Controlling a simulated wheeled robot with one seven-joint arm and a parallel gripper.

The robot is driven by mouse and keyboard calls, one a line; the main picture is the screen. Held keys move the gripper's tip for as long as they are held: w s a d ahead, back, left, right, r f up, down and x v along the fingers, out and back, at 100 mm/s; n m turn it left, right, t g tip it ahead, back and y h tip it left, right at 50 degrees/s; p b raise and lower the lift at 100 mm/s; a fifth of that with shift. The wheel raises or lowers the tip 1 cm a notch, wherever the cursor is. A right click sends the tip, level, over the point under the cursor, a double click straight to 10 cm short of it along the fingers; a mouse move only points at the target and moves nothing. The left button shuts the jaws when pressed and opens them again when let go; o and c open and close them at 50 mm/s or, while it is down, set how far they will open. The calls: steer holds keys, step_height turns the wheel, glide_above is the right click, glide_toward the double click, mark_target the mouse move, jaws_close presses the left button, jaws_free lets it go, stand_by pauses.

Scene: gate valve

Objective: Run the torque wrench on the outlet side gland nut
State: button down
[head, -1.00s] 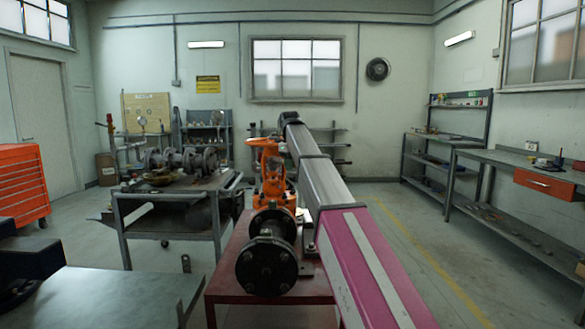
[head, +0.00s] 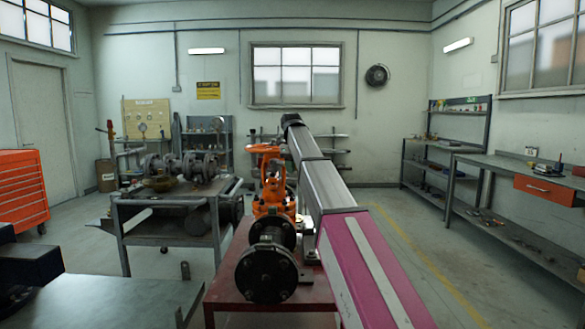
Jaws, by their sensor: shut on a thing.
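The gate valve (head: 272,190) is orange and stands on a dark red bench in the middle of the head view. Its handwheel (head: 265,149) is on top, and a dark round flange with bolts (head: 267,274) faces me. My arm runs from the bottom right over the right side of the valve, and its dark far end is above and behind the valve. My gripper's fingers do not show; the arm seems to hide them. I cannot make out the torque wrench or the outlet side gland nut.
A grey cart (head: 170,197) with flanged pipe parts stands left of the valve. A grey table top (head: 110,300) is at the lower left, with an orange tool cabinet (head: 22,187) behind it. A workbench (head: 510,168) lines the right wall. The floor right of my arm is clear.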

steer(key=s+d, duration=0.9)
steer(key=shift+s, duration=0.3)
stand_by(1.1)
steer(key=s+d+f+n+y, duration=0.15)
steer(key=s+f+n, duration=0.25)
steer(key=f+n, duration=0.5)
steer(key=s+d+f+n, duration=0.2)
steer(key=s+f+n, duration=0.3)
steer(key=f+n, duration=0.45)
steer(key=s+d+f+n+y, duration=0.15)
steer(key=s+f+n, duration=0.25)
steer(key=f+n, duration=0.55)
steer(key=w+a+r+m+h, duration=0.1)
steer(key=w+r+m, duration=0.3)
steer(key=r+m, duration=0.5)
steer(key=w+a+r+m+h, duration=0.1)
steer(key=w+r+m, duration=0.3)
steer(key=r+m, duration=0.5)
steer(key=w+a+r+m+h, duration=0.1)
steer(key=w+r+m, duration=0.3)
steer(key=r+m, duration=0.6)
steer(key=shift+w+a, duration=0.15)
steer(key=shift+a, duration=0.55)
steer(key=shift+a, duration=0.1)
